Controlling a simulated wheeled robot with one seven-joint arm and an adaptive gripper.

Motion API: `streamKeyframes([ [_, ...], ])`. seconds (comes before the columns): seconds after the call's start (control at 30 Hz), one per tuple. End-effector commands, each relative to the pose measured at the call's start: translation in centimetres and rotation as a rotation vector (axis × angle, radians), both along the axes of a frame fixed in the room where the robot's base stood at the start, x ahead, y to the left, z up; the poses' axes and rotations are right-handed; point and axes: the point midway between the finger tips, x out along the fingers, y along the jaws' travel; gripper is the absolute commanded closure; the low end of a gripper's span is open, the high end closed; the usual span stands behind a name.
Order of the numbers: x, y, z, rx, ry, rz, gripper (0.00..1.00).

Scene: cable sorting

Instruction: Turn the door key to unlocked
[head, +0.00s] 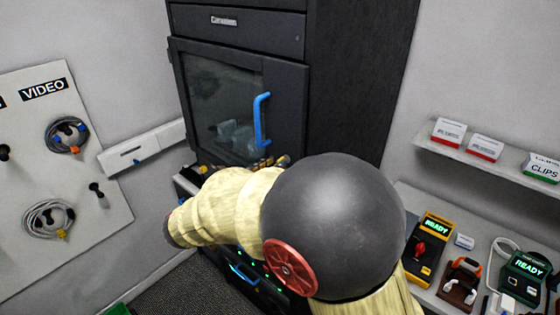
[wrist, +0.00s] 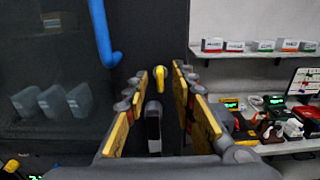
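The dark cabinet door (head: 218,88) has a glass window and a blue handle (head: 262,120); the handle also shows at the upper left in the wrist view (wrist: 104,38). A small yellow key (wrist: 160,76) stands out from the dark door frame, right of and below the handle. My gripper (wrist: 159,84) is open, with its yellow-padded fingers on either side of the key in the picture. I cannot tell whether they touch it. In the head view, my arm hides the key and most of the gripper.
A wall shelf (head: 478,158) with small boxes is at the right, above a bench with a yellow tester (head: 432,240) and other devices. A pegboard (head: 55,165) with coiled cables is at the left. A drawer (head: 240,24) sits above the door.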

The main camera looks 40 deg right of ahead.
Motion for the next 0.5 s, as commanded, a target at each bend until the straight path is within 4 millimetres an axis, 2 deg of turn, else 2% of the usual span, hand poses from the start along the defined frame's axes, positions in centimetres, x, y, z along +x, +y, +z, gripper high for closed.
streamKeyframes([
  [0.2, 0.1, -2.7, 0.0, 0.000, -0.001, -0.003, 0.74],
  [0.5, 0.3, -3.6, 0.0, 0.001, -0.001, 0.000, 0.74],
])
